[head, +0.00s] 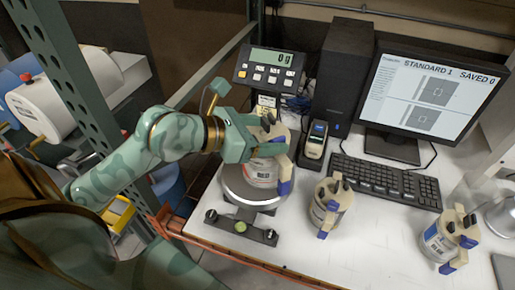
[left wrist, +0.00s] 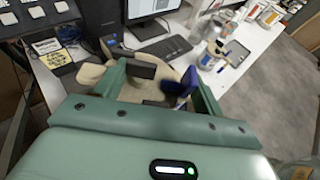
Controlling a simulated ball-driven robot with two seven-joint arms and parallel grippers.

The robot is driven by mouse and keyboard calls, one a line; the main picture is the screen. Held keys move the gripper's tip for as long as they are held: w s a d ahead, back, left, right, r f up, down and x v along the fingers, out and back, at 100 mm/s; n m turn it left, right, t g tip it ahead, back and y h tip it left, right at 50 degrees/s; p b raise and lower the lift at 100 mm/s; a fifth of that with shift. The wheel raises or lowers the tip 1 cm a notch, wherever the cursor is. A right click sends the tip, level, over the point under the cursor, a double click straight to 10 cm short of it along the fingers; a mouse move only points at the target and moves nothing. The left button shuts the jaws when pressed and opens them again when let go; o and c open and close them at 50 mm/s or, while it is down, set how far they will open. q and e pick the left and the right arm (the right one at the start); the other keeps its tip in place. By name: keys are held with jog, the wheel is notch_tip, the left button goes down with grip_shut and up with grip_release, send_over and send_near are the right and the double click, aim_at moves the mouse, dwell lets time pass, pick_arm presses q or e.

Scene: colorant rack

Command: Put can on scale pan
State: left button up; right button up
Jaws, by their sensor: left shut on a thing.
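My left gripper (head: 262,140) is shut on the upper part of a can (head: 262,172) with a beige top, a white label and a blue handle. In the left wrist view the can's beige top (left wrist: 145,92) and blue handle sit between my green fingers (left wrist: 158,88). The can is upright over the round grey scale pan (head: 236,192). My gripper hides part of it, and I cannot tell whether its base touches the pan. My right gripper is not in view.
Two similar cans, a middle one (head: 328,208) and a right one (head: 448,240), stand on the white table (head: 285,245). The scale display (head: 270,68) reads 0. A green post (head: 75,90) rises at left.

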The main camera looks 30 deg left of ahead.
aim_at(261, 128)
pick_arm(q)
jog(key=w+a, duration=0.1)
jog(key=w+a+f, duration=0.1)
jog(key=w+a, duration=0.1)
jog(key=shift+f, duration=0.25)
jog(key=w+a+f, duration=0.3)
jog(key=f, duration=0.5)
jog(key=shift+w+f, duration=0.25)
jog(key=shift+f, duration=0.15)
jog(key=shift+f+b, duration=0.1)
jog(key=shift+b, duration=0.2)
jog(key=o, duration=1.7)
jog(key=shift+f, duration=0.1)
jog(key=shift+o, duration=0.2)
